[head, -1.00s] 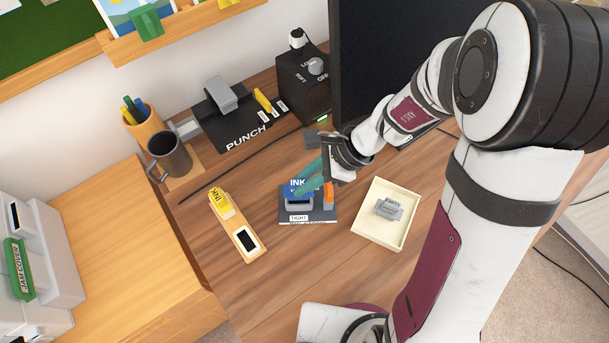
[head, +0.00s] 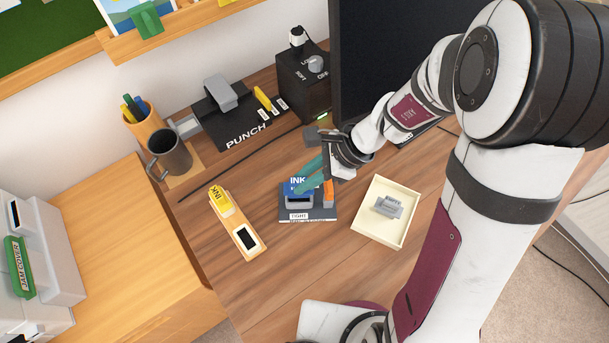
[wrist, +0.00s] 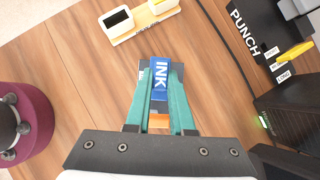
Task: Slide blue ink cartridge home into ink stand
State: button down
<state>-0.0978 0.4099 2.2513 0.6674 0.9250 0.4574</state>
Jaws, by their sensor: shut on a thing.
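The blue ink cartridge (wrist: 160,80), marked INK, is between the teal fingers of my gripper (wrist: 162,65) in the wrist view. The gripper is shut on it. In the head view the cartridge (head: 298,184) is at the back of the dark ink stand (head: 322,214), by its grey socket. The stand has a label reading TIGHT and an orange part (head: 328,193) at its right. My gripper (head: 308,178) reaches in from the upper right and partly hides cartridge and stand. I cannot tell how deep the cartridge sits.
A wooden holder (head: 242,226) with a yellow ink cartridge (head: 221,201) lies left of the stand. A cream tray (head: 372,230) holding a grey EMPTY cartridge (head: 388,206) is at right. The punch (head: 228,118), mug (head: 169,156) and monitor (head: 375,50) stand behind.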

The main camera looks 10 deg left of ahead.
jog(key=shift+f, duration=1.95)
jog(key=c, duration=0.7)
grip_release()
jog(key=v, duration=1.5)
jog(key=shift+d+r, duration=0.15)
jog(key=shift+r, duration=0.25)
jog(key=s+d+r+n+h, duration=0.1)
jog(key=s+n+h, duration=0.1)
jog(key=s+n, duration=0.3)
jog(key=s+d+r+n+t+h, duration=0.1)
jog(key=s+n, duration=0.4)
jog(key=s, duration=0.6)
jog(key=shift+s+d+h, duration=0.2)
jog(key=shift+d+h, duration=0.45)
jog(key=shift+h, duration=0.35)
